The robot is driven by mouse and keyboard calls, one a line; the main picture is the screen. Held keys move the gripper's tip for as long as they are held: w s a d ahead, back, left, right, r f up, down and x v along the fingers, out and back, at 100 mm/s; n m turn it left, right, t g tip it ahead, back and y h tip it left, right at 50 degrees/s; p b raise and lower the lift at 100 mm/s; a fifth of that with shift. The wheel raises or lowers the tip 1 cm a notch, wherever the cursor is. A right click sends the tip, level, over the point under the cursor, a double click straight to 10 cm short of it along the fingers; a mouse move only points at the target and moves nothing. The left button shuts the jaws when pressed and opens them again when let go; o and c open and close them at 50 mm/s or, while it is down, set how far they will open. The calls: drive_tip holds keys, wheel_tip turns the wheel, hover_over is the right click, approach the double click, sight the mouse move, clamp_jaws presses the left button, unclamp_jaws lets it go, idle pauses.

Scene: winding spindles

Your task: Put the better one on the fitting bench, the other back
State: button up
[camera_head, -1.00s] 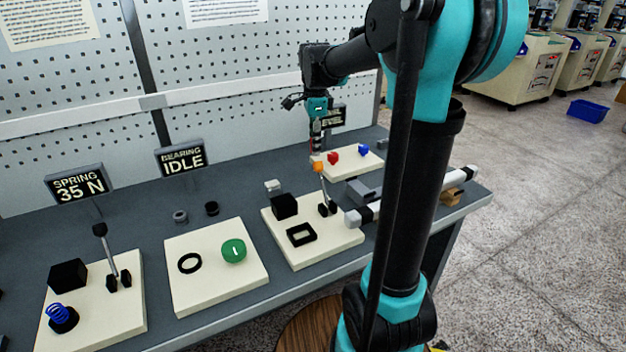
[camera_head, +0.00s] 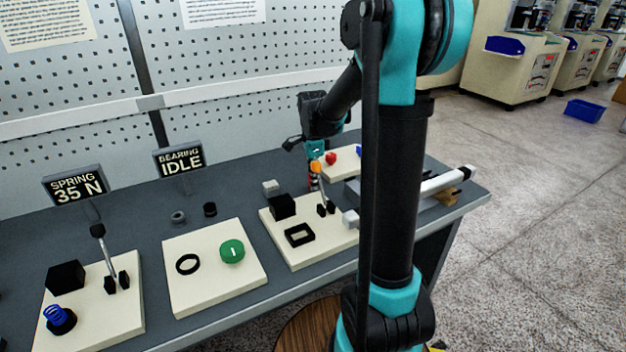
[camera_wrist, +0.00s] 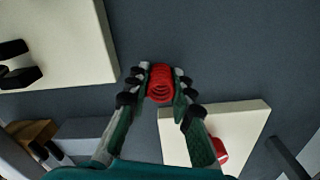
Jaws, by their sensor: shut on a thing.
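My gripper (camera_wrist: 161,86) is shut on a red coil spring (camera_wrist: 160,80), which sits between its fingertips above the dark bench top. In the head view my gripper (camera_head: 314,178) is behind the orange-knobbed lever, and the spring is partly hidden. A blue spring (camera_head: 55,313) stands on a black seat on the left test board (camera_head: 105,325). A red piece (camera_head: 330,159) and a partly hidden blue piece (camera_head: 358,149) are on the back cream plate (camera_head: 345,168); the red one also shows in the wrist view (camera_wrist: 219,148).
Signs read "SPRING 35 N" (camera_head: 77,185) and "BEARING IDLE" (camera_head: 180,160). The middle board (camera_head: 190,293) has a black ring and green button. The board near my gripper (camera_head: 335,245) has a lever and rectangular frame. A white-ended bar (camera_head: 447,180) lies at right. My arm hides part of the bench.

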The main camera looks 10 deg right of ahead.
drive_tip(key=o, duration=1)
drive_tip(key=shift+f, duration=0.1)
drive_tip(key=shift+c, duration=0.2)
wheel_tip(320, 180, up, 12)
drive_tip(key=shift+r, duration=0.15)
